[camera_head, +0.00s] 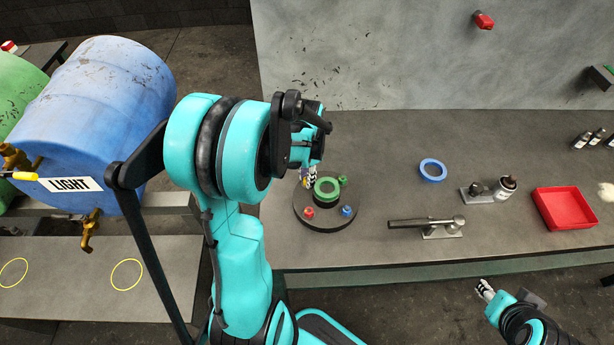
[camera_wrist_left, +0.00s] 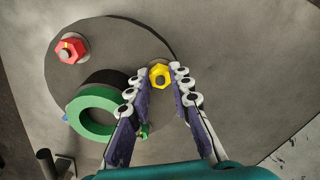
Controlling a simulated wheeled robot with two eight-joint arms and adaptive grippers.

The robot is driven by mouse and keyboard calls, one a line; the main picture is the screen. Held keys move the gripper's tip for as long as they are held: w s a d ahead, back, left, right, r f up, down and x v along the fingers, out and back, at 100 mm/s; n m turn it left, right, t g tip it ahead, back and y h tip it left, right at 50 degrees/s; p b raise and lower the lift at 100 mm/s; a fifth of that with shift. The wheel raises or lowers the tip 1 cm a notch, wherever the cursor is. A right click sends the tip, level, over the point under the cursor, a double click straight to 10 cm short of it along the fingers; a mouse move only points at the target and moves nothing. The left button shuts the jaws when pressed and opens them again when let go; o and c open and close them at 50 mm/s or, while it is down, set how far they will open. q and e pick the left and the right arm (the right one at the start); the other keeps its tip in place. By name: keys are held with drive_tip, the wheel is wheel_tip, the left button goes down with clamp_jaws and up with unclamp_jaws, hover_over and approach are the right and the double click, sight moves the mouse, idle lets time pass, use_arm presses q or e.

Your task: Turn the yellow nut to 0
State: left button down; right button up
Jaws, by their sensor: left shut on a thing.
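The yellow nut (camera_wrist_left: 159,77) sits on a dark round disc (camera_wrist_left: 118,38), between the fingertips of my left gripper (camera_wrist_left: 156,82) in the left wrist view. The gripper is shut on it. In the head view the left gripper (camera_head: 308,177) reaches the far left edge of the disc (camera_head: 318,224), and the nut is hidden by the arm and fingers. A red nut (camera_head: 309,213), a blue nut (camera_head: 347,211) and a green nut (camera_head: 342,180) stand on the same disc around a green ring (camera_head: 326,198). No scale marks or 0 are readable. My right gripper (camera_head: 484,290) is apart, in front of the table.
On the grey table (camera_head: 390,170) are a blue ring (camera_head: 433,178), a metal bar on a stand (camera_head: 425,223), a small bottle (camera_head: 505,186) and a red tray (camera_head: 565,208). The table's back middle is clear.

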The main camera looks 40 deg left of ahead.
idle(0.3)
use_arm(q)
drive_tip(key=c, duration=1.4)
unclamp_jaws()
drive_tip(key=shift+o, duration=0.2)
drive_tip(key=shift+r, duration=4)
drive_tip(key=s+d+r+n+t, duration=0.2)
drive_tip(key=s+d+t, duration=0.1)
drive_tip(key=d, duration=0.5)
drive_tip(key=s+d+r+n+t, duration=0.1)
drive_tip(key=s+d+t, duration=0.3)
drive_tip(key=d, duration=0.5)
drive_tip(key=shift+d+r+n+b, duration=0.25)
drive_tip(key=shift+r+n+b, duration=0.1)
drive_tip(key=shift+n+b, duration=0.15)
